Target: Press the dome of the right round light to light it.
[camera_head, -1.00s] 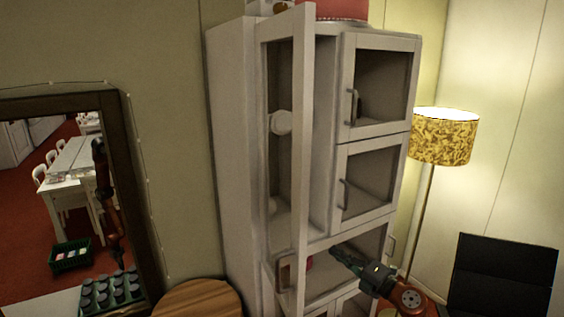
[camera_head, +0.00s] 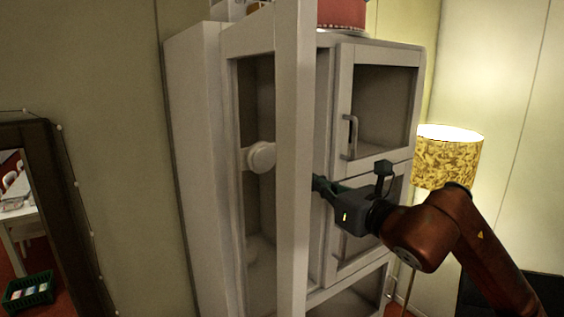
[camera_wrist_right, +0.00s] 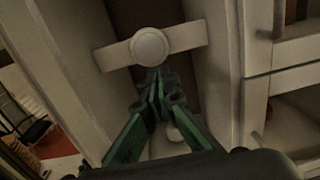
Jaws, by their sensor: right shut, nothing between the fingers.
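A white round light (camera_head: 262,156) with a domed face sits inside the tall open section of the white cabinet. It also shows in the right wrist view (camera_wrist_right: 150,47), on a pale crossbar. A second pale round shape, likely another light (camera_head: 252,250), is lower in the same section; I cannot tell which counts as the right one. My right gripper (camera_head: 318,184) is shut and empty. In the head view its tips are partly behind the upright door edge. In the right wrist view its green fingers (camera_wrist_right: 157,78) point just below the upper dome; contact is not clear. My left gripper is out of view.
The open door's upright edge (camera_head: 293,140) stands in front of the section. A closed glazed door (camera_head: 383,100) with a handle is to the right. A lamp (camera_head: 448,158) stands behind my right arm. A red cake (camera_head: 341,13) is on top.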

